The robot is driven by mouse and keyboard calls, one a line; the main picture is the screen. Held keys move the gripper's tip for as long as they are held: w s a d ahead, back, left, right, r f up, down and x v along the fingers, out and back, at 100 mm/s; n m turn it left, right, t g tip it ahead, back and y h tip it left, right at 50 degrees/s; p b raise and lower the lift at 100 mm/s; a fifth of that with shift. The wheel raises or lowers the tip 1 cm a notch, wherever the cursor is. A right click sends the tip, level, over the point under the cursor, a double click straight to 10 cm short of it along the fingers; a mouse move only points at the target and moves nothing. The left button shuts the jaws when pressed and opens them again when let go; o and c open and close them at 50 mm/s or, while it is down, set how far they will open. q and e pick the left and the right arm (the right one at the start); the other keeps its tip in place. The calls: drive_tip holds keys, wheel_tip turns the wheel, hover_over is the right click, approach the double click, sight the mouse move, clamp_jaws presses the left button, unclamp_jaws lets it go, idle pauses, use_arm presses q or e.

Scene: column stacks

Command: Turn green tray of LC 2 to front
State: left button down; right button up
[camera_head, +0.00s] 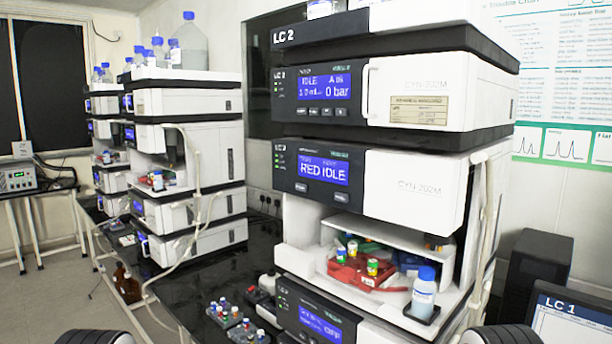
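The LC 2 stack (285,37) stands at the right of the head view. Its open sampler bay holds a red tray (352,274) at the front, with several coloured-cap vials in it. A small green part (370,247) shows behind the red tray, likely the green tray, mostly hidden. A blue part (410,262) sits at the right rear. The module display (323,170) above the bay reads "RED IDLE". Dark rounded parts of my own arms show at the bottom left and bottom right edges. Neither gripper's fingers are in view.
A blue-capped bottle (424,292) stands at the bay's right front. Small vial racks (226,315) sit on the dark bench (190,290) left of LC 2. Other instrument stacks (190,105) stand further left. An LC 1 monitor (575,325) is at the lower right.

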idle(0.4)
drive_tip(key=shift+s, duration=0.1)
clamp_jaws()
idle(1.0)
